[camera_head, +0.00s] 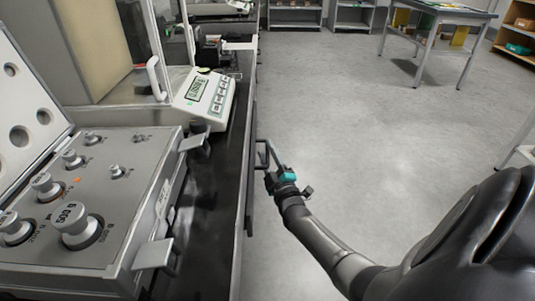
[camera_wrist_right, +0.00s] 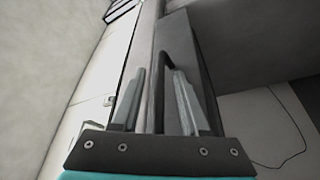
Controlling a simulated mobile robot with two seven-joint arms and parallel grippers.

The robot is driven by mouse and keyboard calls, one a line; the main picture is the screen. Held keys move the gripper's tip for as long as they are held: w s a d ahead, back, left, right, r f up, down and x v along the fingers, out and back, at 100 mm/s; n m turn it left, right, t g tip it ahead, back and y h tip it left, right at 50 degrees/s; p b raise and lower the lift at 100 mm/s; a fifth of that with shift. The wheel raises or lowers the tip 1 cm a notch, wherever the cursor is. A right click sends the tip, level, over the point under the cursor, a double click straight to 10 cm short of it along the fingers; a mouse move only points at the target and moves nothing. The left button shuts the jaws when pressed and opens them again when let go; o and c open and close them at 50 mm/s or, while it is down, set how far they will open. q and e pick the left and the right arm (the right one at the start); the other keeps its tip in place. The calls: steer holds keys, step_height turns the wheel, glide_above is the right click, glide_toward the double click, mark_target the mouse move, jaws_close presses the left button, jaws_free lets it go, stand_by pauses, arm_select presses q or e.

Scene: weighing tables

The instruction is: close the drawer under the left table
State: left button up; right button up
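The left table (camera_head: 207,215) has a black top and runs along the left of the head view. A handle (camera_head: 262,151) stands out past its right edge; the drawer front below the edge is mostly hidden, and how far the drawer is out I cannot tell there. My right gripper (camera_head: 272,158) is at this handle. In the right wrist view its two fingers (camera_wrist_right: 158,100) are apart, with the dark handle bar (camera_wrist_right: 158,92) between them and gaps beside it. A grey panel (camera_wrist_right: 188,55) lies just beyond the fingers. My left gripper is not in view.
On the table stand an open case of weights (camera_head: 100,190) and a balance with a display (camera_head: 205,98). Open grey floor (camera_head: 330,90) lies to the right. Another table (camera_head: 440,12) and shelves (camera_head: 515,30) stand far off.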

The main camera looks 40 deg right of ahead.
jaws_close()
stand_by(1.3)
